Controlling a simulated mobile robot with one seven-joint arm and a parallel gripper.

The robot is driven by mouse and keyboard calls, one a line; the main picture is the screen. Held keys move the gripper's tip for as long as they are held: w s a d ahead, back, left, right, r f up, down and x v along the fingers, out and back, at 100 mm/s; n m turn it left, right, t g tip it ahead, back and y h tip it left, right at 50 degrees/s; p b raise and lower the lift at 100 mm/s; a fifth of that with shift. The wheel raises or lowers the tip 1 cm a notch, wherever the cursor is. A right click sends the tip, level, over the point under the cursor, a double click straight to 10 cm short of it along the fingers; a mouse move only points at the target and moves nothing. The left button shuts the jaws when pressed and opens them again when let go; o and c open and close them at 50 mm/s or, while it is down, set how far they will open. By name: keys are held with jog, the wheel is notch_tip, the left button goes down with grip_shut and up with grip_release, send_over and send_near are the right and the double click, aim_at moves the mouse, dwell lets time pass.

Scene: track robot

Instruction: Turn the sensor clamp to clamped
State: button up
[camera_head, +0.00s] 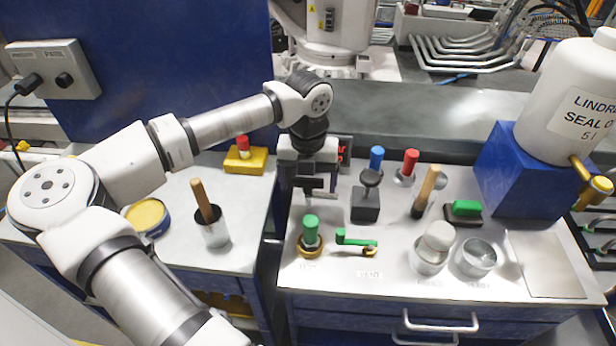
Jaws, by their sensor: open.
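I cannot tell for sure which fitting is the sensor clamp, since no readable label names it. A black block with a round black knob (367,195) stands upright on the right-hand worktop. My gripper (319,194) points down just left of this block, apart from it, with its jaws open and nothing seen between them. A dark box with red marks (344,152) is partly hidden behind my gripper. A green lever (356,239) on a brass pivot lies level in front, above a small label. A green knob (311,232) on a brass base stands to its left.
Blue (377,158) and red (411,161) knobs stand behind. A wooden-handled brush (425,190), a green-topped switch (463,209) and metal cups (477,257) crowd the right. A white oil tank (568,100) sits on a blue block. A gap separates the two worktops.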

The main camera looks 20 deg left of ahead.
jog(key=c, duration=1)
jog(key=shift+f+b, duration=0.15)
jog(key=shift+b, duration=0.3)
jog(key=shift+f+m+b, duration=0.15)
jog(key=shift+m+b, duration=0.95)
jog(key=shift+b, duration=0.05)
jog(key=m+b, duration=0.6)
jog(key=m, duration=0.3)
jog(key=shift+b, duration=0.3)
jog(key=shift+r+m+b, duration=0.15)
jog(key=shift+m+b, duration=0.25)
jog(key=shift+m, duration=0.75)
jog(key=shift+r+m+b, duration=0.1)
jog(key=shift+m+b, duration=0.3)
jog(key=shift+m, duration=0.75)
